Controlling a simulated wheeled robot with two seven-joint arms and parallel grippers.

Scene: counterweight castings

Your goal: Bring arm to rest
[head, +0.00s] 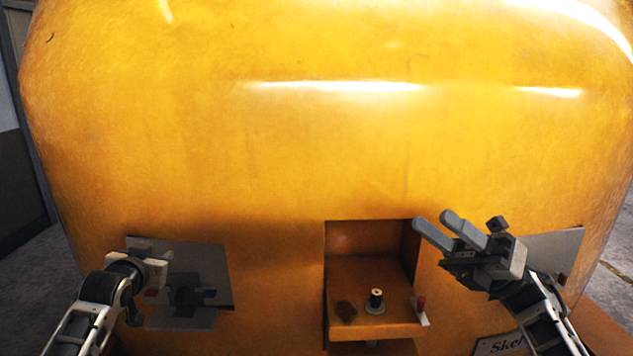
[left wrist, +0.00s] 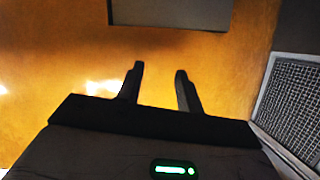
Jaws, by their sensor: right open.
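My left gripper (head: 155,270) is at the lower left of the head view, in front of a dark grey panel on the yellow body; its fingers are hard to make out there. In the left wrist view the left gripper (left wrist: 160,75) shows two dark fingers apart with nothing between them. My right gripper (head: 432,219) is at the right in the head view, its two grey fingers apart and empty, pointing up and left. It is raised by the upper right corner of the recess (head: 350,240).
A large yellow rounded body (head: 300,150) fills the view. On the recess's shelf (head: 350,272) stand a small dark spool-like piece (head: 376,298), a dark brown lump (head: 345,311) and a red-topped piece (head: 421,304). Grey panels (head: 215,260) flank the recess. A grille (left wrist: 292,105) is at right in the wrist view.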

